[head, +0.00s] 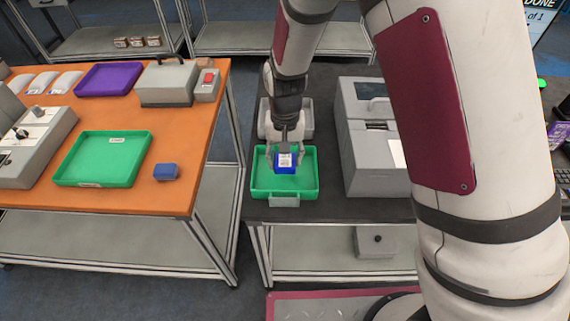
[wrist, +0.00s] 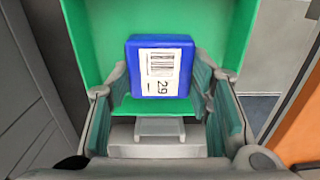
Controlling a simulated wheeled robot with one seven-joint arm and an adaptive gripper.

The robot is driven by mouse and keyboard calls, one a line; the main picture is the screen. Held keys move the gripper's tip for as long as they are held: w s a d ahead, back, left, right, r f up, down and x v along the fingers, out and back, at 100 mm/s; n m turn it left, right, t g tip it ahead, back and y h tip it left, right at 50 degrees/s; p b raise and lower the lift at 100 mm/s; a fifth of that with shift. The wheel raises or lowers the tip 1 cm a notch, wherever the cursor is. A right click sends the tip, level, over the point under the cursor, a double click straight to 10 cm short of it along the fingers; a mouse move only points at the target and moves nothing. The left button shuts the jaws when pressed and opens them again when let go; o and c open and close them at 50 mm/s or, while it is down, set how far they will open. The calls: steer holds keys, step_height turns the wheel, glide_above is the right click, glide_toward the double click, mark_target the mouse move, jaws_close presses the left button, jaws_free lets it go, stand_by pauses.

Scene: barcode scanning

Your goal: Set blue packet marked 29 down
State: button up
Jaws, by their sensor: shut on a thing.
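The blue packet marked 29 (wrist: 181,60) has a white barcode label facing the wrist camera. My gripper (head: 285,155) is shut on the packet, with one finger on each side of it; my gripper also shows in the wrist view (wrist: 163,95). The packet also shows in the head view (head: 284,169). It is over the inside of a green tray (head: 256,189) on the dark table. I cannot tell whether its underside touches the tray floor.
A grey machine (head: 366,158) stands right of the green tray. On the orange table (head: 194,140) at left are another green tray (head: 61,170), a blue block (head: 166,172), a purple tray (head: 110,78) and a grey box (head: 166,84). A gap separates the tables.

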steer(key=shift+f, duration=1.8)
steer(key=shift+f, duration=0.15)
steer(key=o, duration=1.3)
steer(key=shift+c, duration=0.2)
step_height(320, 180, up, 12)
steer(key=shift+r+b, duration=0.25)
steer(key=shift+b, duration=0.2)
step_height(320, 180, up, 9)
steer(key=t, duration=0.1)
glide_above(285, 166)
steer(key=d, duration=0.5)
steer(key=s+d+r+t+y, duration=0.1)
steer(key=s+d+r+t, duration=0.2)
steer(key=s+d+r, duration=0.65)
steer(key=s+d+r+t+h, duration=0.1)
steer(key=s+d+r, duration=0.2)
steer(key=s, duration=0.4)
steer(key=shift+s+d+t, duration=0.3)
steer(key=shift+s+d, duration=0.05)
steer(key=shift+d, duration=0.05)
